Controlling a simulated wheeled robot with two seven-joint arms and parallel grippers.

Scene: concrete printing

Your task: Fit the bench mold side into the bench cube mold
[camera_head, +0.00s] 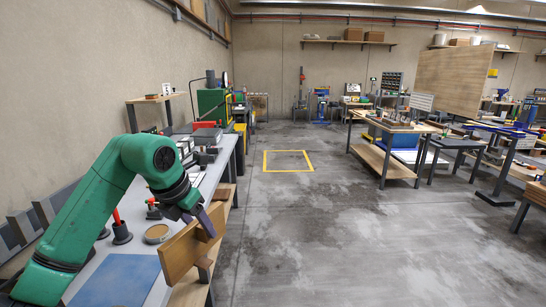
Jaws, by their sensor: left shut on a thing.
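My left gripper (207,222) is at the right edge of the grey workbench (213,172), reached by my green arm from the left. It is shut on a flat light-brown wooden panel (178,255), which I take to be the bench mold side. The panel stands upright on edge beside the bench's front edge. Part of it is behind the gripper fingers. I cannot clearly pick out the bench cube mold; small dark and grey items (206,137) stand farther back on the bench. My right gripper is not in view.
A blue mat (117,281), a round tan-topped container (157,234) and a dark holder with a red-orange tool (121,233) are on the near bench. A yellow floor square (289,169) lies in open floor. Tables stand at the right.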

